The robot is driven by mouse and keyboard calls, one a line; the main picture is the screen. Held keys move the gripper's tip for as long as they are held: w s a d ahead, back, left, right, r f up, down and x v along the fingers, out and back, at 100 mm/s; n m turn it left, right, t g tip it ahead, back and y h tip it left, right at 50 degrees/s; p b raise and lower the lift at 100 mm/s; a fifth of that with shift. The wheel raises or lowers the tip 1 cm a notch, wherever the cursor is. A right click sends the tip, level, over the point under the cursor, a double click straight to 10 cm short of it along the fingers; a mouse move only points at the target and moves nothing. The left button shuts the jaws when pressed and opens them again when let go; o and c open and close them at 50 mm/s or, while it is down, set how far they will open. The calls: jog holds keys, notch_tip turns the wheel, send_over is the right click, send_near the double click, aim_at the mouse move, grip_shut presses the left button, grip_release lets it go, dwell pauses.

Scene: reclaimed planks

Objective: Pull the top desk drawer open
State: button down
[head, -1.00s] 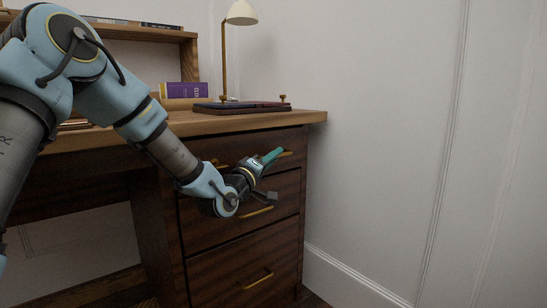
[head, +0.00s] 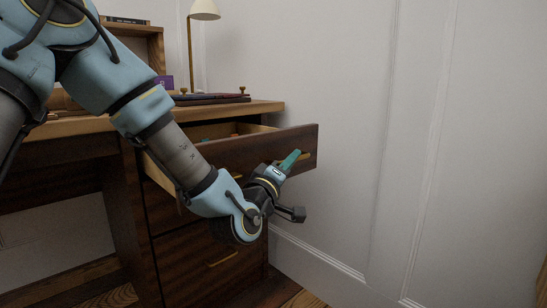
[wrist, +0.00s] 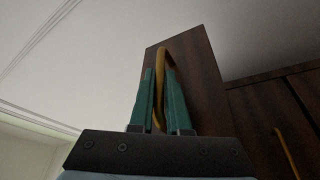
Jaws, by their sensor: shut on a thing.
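The top desk drawer (head: 268,147) is pulled well out of the dark wooden desk, and part of its inside shows behind its front panel. Its brass handle (head: 305,155) is at the right part of the front. My gripper (head: 291,160) has its green fingers shut on this handle. In the wrist view the fingers (wrist: 159,98) close around the brass handle (wrist: 166,57), with the drawer front (wrist: 198,75) behind them. My arm covers the left part of the drawer front.
The lower drawers are shut; one brass handle (head: 222,258) shows. On the desktop (head: 262,106) are a lamp (head: 204,12), a dark flat tray (head: 212,99) and a purple book (head: 165,81). A white wall (head: 345,100) stands right of the desk, with clear floor in front.

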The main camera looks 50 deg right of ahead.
jog(key=shift+s+a+f, duration=0.1)
jog(key=shift+s+a, duration=0.05)
jog(key=shift+s, duration=2.05)
jog(key=c, duration=0.9)
grip_release()
jog(key=p+v, duration=0.6)
jog(key=v, duration=0.4)
jog(key=shift+s+a+p, duration=0.1)
jog(key=shift+a+p, duration=0.3)
